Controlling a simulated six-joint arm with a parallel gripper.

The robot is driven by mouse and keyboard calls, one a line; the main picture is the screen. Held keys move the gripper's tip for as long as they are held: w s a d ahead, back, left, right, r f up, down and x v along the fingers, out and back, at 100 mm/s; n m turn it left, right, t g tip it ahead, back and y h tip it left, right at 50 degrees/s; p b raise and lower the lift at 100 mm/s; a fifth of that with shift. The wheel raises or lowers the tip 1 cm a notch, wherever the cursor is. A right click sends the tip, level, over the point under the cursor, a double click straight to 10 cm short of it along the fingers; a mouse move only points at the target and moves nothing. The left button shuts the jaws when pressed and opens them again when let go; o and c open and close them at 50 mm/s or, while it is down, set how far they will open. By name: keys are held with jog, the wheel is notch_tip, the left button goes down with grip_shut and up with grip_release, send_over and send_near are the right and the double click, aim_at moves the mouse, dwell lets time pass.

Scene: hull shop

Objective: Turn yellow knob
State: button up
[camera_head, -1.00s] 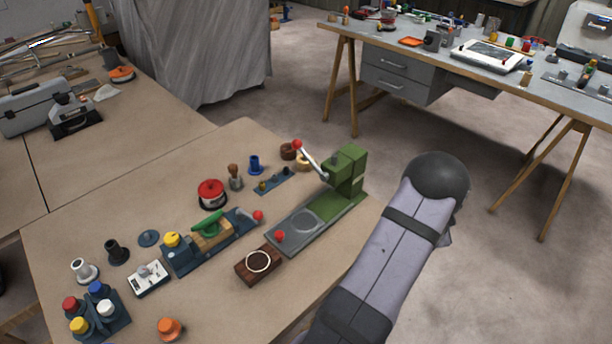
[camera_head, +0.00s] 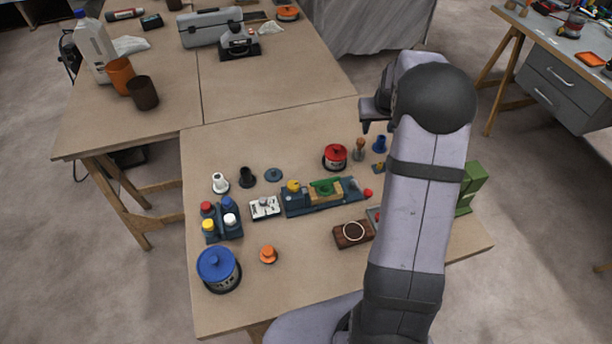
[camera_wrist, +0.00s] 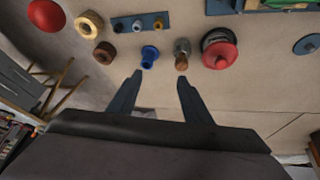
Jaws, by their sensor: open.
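A yellow knob (camera_head: 293,186) sits on the left end of a dark blue fixture (camera_head: 325,205) with a green handle, in the middle of the bench in the head view. A second yellow round top (camera_head: 208,225) is on a block with red, blue and white ones to its left. My gripper (camera_wrist: 160,75) is open and empty in the wrist view, its fingers pointing towards a blue piece and a wooden-handled piece. In the head view it hangs above the far side of the bench, right of the yellow knob and apart from it. The wrist view does not show the yellow knob.
A red round container (camera_head: 335,157), a white switch box (camera_head: 264,207), an orange knob (camera_head: 268,254) and a large blue-lidded pot (camera_head: 217,268) stand on the bench. My arm partly hides a green press (camera_head: 470,185).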

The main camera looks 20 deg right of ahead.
jog(key=a+n+g+y, duration=0.2)
jog(key=a+n, duration=0.5)
jog(key=a, duration=0.6)
jog(key=r+n+g+p, duration=0.1)
jog(key=r+n+g, duration=0.15)
jog(key=n, duration=0.65)
send_over(293, 184)
jog(key=shift+s+f, duration=0.1)
jog(key=shift+f, duration=0.3)
jog(key=shift+f+p, duration=0.8)
jog(key=shift+f, duration=2.9)
jog(key=c, duration=1.1)
